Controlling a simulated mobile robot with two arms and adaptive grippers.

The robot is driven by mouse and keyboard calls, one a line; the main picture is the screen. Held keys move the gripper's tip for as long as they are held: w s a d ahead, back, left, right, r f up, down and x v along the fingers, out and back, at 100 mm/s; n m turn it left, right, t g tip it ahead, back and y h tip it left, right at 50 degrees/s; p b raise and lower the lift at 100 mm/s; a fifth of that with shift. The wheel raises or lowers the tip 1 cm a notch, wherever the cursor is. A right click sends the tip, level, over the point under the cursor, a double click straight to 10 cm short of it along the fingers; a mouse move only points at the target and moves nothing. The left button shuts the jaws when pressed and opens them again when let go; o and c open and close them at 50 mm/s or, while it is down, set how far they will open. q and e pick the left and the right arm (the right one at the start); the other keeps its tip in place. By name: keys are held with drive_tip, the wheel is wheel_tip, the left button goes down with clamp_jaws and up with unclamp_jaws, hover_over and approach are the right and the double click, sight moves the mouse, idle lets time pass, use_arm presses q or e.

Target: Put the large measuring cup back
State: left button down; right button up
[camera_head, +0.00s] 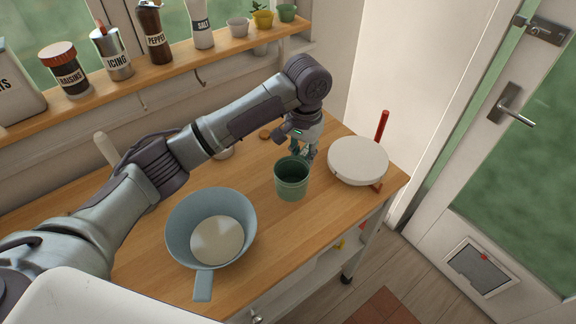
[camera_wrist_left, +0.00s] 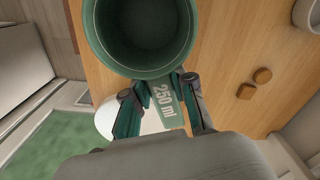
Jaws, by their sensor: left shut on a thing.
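The large measuring cup is a dark green cup (camera_head: 291,182) with a flat handle marked "250 ml". In the head view it is upright over the right part of the wooden worktop. In the left wrist view, the cup (camera_wrist_left: 143,68) opens toward the camera and looks empty. My left gripper (camera_head: 301,150) is behind the cup. In the wrist view, its fingers (camera_wrist_left: 158,90) are shut on the cup's handle from both sides. Whether the cup's base touches the wood is not clear. My right gripper is not in view.
A blue handled bowl (camera_head: 178,222) with pale contents stands at the front left. A white round item (camera_head: 358,158) with a red rod is just right of the cup. Small brown pieces (camera_wrist_left: 262,75) lie on the wood. Jars (camera_head: 67,75) line the shelf (camera_head: 130,84) behind.

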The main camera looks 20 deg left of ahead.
sight(289, 168)
use_arm(q)
drive_tip(key=a+f, duration=0.1)
drive_tip(key=f, duration=0.1)
drive_tip(key=a+f+p, duration=0.1)
drive_tip(key=f, duration=0.1)
drive_tip(key=w+a+f, duration=0.1)
drive_tip(key=shift+a+f+p, duration=0.25)
drive_tip(key=shift+f+p, duration=0.15)
drive_tip(key=shift+f, duration=0.2)
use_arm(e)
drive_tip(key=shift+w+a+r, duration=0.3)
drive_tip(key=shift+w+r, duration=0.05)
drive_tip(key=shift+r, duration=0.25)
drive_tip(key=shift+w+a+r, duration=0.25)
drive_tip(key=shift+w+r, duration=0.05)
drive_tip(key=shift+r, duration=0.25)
use_arm(q)
drive_tip(key=c, duration=1)
unclamp_jaws()
drive_tip(key=shift+f, duration=0.15)
drive_tip(key=shift+o, duration=0.2)
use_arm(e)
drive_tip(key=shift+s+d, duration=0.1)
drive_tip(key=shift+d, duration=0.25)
